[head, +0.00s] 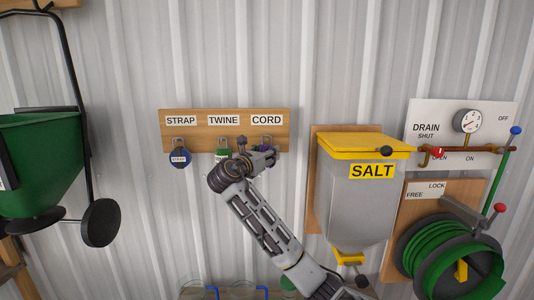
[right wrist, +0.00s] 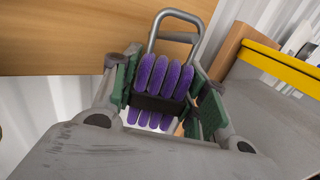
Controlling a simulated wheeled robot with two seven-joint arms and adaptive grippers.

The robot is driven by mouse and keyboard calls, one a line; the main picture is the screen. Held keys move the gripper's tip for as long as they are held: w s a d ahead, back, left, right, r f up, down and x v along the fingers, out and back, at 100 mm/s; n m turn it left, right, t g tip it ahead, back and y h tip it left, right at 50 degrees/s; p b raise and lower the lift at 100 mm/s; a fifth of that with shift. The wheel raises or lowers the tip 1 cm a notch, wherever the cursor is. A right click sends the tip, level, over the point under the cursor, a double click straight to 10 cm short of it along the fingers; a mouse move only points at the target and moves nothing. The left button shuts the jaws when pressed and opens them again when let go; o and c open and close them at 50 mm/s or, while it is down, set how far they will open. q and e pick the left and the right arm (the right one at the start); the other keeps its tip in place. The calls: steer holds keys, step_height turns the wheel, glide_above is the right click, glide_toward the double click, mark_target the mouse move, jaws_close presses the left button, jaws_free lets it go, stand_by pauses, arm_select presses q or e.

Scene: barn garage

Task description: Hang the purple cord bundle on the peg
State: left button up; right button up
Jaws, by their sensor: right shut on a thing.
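The purple cord bundle (right wrist: 165,78), several upright purple loops with a dark band round the middle, sits between the green-padded fingers of my right gripper (right wrist: 168,92). My right gripper is shut on it. In the head view my right gripper (head: 260,153) is at the wooden board, just under the CORD label (head: 267,120), and mostly hides the bundle. A grey metal U-shaped loop (right wrist: 171,13) shows at the bundle's top, in front of the board. I cannot tell whether the bundle hangs on the peg. My left gripper is not in view.
A grey salt bin (head: 355,205) with a yellow lid stands close on the right. A green hose reel (head: 450,255) is farther right.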

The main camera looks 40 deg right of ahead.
steer(key=shift+w+d+f, duration=0.1)
steer(key=shift+w+f, duration=0.05)
steer(key=shift+f, duration=0.3)
steer(key=o, duration=0.9)
steer(key=shift+o, duration=1.3)
steer(key=shift+w+d+f, duration=0.1)
steer(key=shift+w, duration=0.1)
steer(key=shift+w+d+f, duration=0.1)
steer(key=shift+w+d, duration=0.1)
steer(key=shift+d, duration=0.05)
steer(key=shift+s+a+r, duration=0.2)
steer(key=shift+s+a, duration=0.05)
steer(key=shift+a, duration=0.2)
steer(key=v, duration=1.1)
steer(key=shift+a, duration=0.1)
